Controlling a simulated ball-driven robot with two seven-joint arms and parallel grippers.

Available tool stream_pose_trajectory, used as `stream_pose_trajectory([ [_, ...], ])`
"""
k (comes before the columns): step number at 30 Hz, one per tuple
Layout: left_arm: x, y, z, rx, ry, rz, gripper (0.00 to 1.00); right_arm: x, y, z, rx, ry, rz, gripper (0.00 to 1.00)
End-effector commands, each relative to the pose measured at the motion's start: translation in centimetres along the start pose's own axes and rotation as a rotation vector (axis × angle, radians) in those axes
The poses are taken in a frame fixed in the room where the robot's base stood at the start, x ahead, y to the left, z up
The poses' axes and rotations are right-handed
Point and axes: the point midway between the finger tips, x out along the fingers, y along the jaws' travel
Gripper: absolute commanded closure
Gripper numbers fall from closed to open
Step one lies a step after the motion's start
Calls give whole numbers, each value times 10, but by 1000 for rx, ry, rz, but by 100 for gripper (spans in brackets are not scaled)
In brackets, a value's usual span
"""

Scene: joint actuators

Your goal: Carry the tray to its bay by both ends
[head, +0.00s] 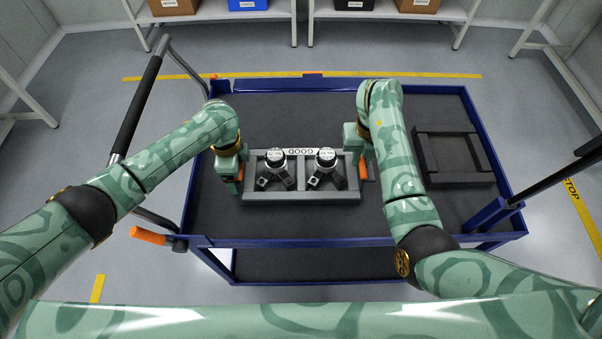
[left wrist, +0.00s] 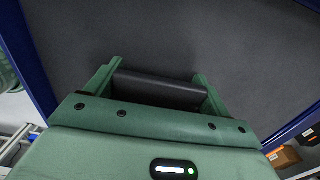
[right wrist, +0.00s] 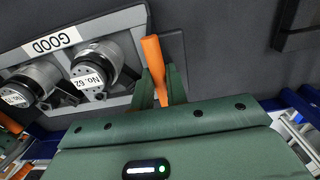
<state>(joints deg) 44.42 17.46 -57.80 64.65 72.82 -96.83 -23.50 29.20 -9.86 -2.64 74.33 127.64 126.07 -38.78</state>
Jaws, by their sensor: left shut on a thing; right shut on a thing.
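The grey tray (head: 300,196) carries two actuators (head: 275,165) (head: 326,166) and a GOOD label. It is over the cart's dark mat; I cannot tell whether it touches. My left gripper (head: 236,176) is at the tray's left end, shut on it by an orange handle. The left wrist view shows a dark bar (left wrist: 158,90) between the fingers, but no tray. My right gripper (head: 364,166) is at the right end. In the right wrist view, its fingers close on the orange handle (right wrist: 154,66). The dark framed bay (head: 452,132) lies to the tray's right.
The blue-rimmed cart (head: 310,241) has a black push handle (head: 138,105) at left. Bare mat (head: 290,110) lies behind the tray, and a bare strip lies in front. Shelves with boxes (head: 247,4) stand beyond the yellow floor line.

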Motion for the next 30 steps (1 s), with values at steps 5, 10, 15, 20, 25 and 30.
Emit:
stream_pose_trajectory([
  [5,-26,-2,-1,1,2,-12,51,-26,1,1,-2,-12,2,100],
  [10,-48,-3,-1,1,2,-19,51,-48,1,2,-2,-19,3,100],
  [15,-57,-3,-1,1,2,-22,51,-57,1,2,-3,-22,3,100],
  [20,-55,-3,-1,1,3,-21,51,-55,1,2,-3,-21,3,100],
  [25,-55,-3,-1,1,3,-21,51,-55,2,2,-3,-21,3,100],
  [30,-55,-3,-1,1,3,-21,51,-55,2,2,-3,-21,3,100],
])
